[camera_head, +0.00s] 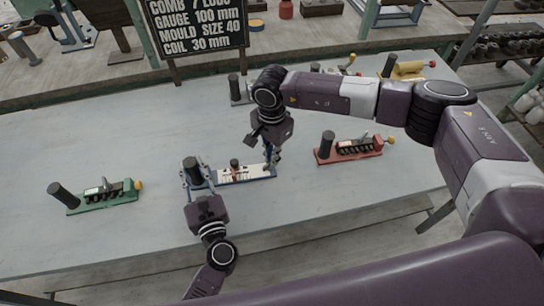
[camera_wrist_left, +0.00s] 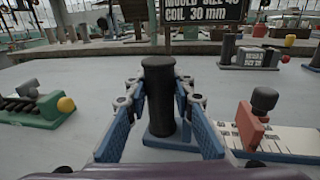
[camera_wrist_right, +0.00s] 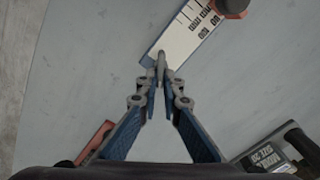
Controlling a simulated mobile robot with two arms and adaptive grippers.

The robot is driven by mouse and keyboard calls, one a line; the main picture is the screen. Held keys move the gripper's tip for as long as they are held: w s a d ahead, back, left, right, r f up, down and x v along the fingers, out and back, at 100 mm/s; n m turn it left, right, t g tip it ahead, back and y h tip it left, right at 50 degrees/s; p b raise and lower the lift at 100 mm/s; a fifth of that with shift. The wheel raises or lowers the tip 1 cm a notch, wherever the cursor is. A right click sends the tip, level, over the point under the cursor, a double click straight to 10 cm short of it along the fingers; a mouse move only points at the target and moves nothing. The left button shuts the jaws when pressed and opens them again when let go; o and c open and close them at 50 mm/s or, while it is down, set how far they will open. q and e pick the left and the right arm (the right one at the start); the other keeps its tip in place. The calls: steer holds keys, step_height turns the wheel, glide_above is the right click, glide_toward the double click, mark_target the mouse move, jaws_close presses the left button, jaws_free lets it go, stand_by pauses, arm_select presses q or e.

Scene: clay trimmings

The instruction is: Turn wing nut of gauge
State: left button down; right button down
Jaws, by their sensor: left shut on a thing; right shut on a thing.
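The gauge has a blue base with a white marked scale (camera_head: 240,174), a red slider with a dark knob (camera_head: 234,166) and a black upright post (camera_wrist_left: 159,90) at its left end. My left gripper (camera_head: 194,182) is shut on the post, a finger on each side. My right gripper (camera_head: 270,162) is at the gauge's right end. In the right wrist view its fingertips close on a small grey upright piece (camera_wrist_right: 161,62) at the scale's end; it looks like the wing nut, though the fingertips hide part of it.
A green device (camera_head: 105,196) stands at left and a red device (camera_head: 350,152) at right. A yellow device (camera_head: 408,70) is farther back. A black sign (camera_head: 196,28) at the back reads gauge 100 mm. The table (camera_head: 110,140) between devices is clear.

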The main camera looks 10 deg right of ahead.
steer(key=c, duration=2.1)
jaws_free()
step_height(320, 180, up, 12)
arm_select(q)
steer(key=c, duration=1.6)
jaws_free()
